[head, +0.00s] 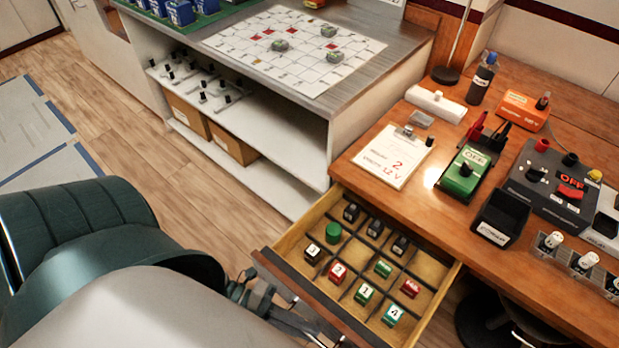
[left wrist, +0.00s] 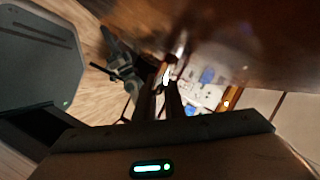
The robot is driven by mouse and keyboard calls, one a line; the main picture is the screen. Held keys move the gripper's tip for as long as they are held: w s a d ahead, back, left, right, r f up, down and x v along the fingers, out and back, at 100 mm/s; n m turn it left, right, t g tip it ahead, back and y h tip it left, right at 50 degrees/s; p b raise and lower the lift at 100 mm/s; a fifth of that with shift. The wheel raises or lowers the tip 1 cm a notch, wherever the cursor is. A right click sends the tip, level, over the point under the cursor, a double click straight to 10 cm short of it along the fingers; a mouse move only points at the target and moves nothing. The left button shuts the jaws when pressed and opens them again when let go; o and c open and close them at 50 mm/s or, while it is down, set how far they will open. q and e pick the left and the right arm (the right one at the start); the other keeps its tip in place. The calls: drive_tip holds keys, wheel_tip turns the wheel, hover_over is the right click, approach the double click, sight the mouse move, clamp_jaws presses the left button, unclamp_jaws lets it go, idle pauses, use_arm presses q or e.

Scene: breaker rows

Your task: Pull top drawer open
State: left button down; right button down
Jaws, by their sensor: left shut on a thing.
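The top drawer (head: 447,290) of the wooden desk stands pulled out, and its compartments show from above. My left gripper (head: 300,326) is low at the outer side of the drawer's dark-edged front (head: 315,298). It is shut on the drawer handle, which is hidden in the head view. In the left wrist view the two fingers (left wrist: 167,98) are close together beside a blurred brown wooden surface (left wrist: 200,30). My right gripper is not in view.
The drawer holds small coloured blocks, a green cylinder (head: 333,232) and black parts. The desk top (head: 450,210) carries a clipboard (head: 393,157), a green box (head: 463,175) and a grey switch box (head: 553,185). A white shelf unit (head: 290,170) stands left of the drawer.

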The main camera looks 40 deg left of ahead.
use_arm(q)
drive_tip(key=c, duration=2.1)
unclamp_jaws()
drive_tip(key=shift+a, duration=0.1)
